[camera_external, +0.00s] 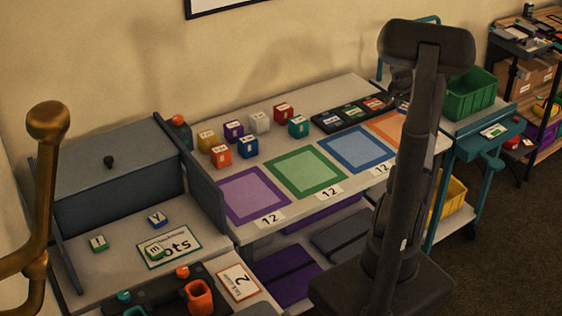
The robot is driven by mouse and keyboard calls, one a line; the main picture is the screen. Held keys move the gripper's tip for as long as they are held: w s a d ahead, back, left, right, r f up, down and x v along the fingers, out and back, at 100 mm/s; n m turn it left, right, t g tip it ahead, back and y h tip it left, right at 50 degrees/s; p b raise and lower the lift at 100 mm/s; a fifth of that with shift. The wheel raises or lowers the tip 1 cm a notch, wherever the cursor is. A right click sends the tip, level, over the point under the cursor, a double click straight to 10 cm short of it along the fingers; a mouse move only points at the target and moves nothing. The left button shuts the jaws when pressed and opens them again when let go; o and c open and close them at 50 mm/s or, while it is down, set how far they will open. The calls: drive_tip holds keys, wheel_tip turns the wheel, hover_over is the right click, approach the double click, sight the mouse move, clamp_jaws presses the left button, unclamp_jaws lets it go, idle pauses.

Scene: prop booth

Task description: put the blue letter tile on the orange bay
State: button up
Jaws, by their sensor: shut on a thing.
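A blue letter tile (157,219) with a white top reading Y lies on the left bench, behind the "ots" card. The orange bay (385,127) is the orange-edged square at the right end of the line of bays on the middle table; my own column covers its right part. My gripper (396,101) is partly hidden behind my column, over the back right of the middle table, near the black tray and the orange bay. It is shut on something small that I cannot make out. The blue tile on the bench is far from it.
Purple (254,195), green (305,171) and blue (355,149) bays lie left of the orange one. Several coloured lettered cubes (248,147) stand behind them. A black tray (330,121) holds coloured pieces. Green letter tiles (99,243) lie on the left bench near a grey cabinet (110,175).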

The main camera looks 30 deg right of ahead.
sight(402, 113)
drive_tip(key=shift+w+f, duration=0.15)
drive_tip(key=shift+f, duration=1.95)
drive_tip(key=shift+f, duration=0.15)
drive_tip(key=o, duration=0.9)
drive_tip(key=shift+o, duration=0.2)
drive_tip(key=v, duration=1.2)
drive_tip(key=shift+a+r, duration=0.2)
